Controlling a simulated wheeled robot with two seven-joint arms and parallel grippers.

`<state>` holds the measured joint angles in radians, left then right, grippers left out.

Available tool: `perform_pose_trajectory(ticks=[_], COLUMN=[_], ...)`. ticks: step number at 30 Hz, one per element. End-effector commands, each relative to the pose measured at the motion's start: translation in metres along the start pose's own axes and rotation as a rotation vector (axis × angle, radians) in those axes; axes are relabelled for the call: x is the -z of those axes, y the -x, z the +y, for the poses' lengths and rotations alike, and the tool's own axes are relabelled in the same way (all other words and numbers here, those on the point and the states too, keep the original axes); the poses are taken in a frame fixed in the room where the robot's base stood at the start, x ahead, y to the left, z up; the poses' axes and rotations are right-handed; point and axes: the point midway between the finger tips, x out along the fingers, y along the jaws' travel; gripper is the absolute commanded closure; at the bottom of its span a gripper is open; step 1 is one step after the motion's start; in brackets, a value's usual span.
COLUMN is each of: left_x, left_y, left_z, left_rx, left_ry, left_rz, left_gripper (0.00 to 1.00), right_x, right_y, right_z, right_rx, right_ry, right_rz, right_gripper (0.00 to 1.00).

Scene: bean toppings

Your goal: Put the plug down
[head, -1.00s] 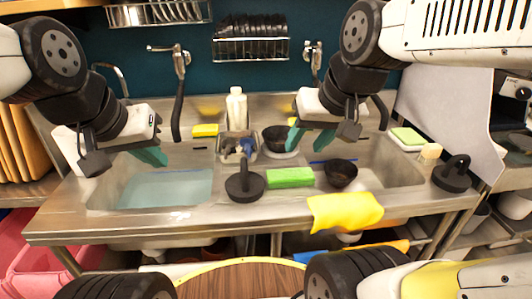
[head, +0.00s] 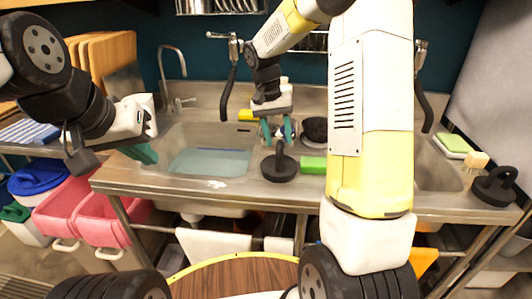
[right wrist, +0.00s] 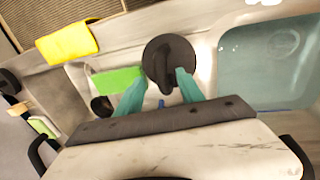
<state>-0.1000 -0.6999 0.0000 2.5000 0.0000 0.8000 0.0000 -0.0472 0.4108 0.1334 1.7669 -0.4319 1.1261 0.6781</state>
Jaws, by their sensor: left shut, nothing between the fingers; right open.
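A black round plug (head: 279,168) with an upright handle stands on the steel sink's front ledge, just right of the water-filled basin (head: 212,160). It also shows in the right wrist view (right wrist: 162,52). A second black plug (head: 494,187) stands at the counter's right end. My left gripper (head: 147,150) is shut and empty over the basin's left edge.
A green sponge (head: 313,165) lies right of the plug, partly behind my right arm. A yellow cloth (right wrist: 68,42) hangs over the front edge. A black bowl (head: 315,129) stands behind. Pink bins (head: 80,212) are at the lower left.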

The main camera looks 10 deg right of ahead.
Motion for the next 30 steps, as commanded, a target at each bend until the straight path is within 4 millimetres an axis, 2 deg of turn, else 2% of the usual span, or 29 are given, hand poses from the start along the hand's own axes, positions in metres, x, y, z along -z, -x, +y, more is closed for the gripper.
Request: perform_pose_trajectory(ticks=[15,24,30], left_x=[0.0,0.0,0.0], left_y=[0.0,0.0,0.0], left_z=[0.0,0.0,0.0], left_rx=[0.0,0.0,0.0], left_ry=[0.0,0.0,0.0], left_rz=[0.0,0.0,0.0], left_gripper=[1.0,1.0,1.0], right_x=[0.0,0.001,0.0], right_y=[-0.066,-0.07,-0.07], right_z=[-0.003,-0.003,-0.003], right_rx=[0.0,0.002,0.002], right_ry=[0.001,0.002,0.001], right_rz=[-0.002,0.0,0.0], right_gripper=[0.55,0.55,0.94])
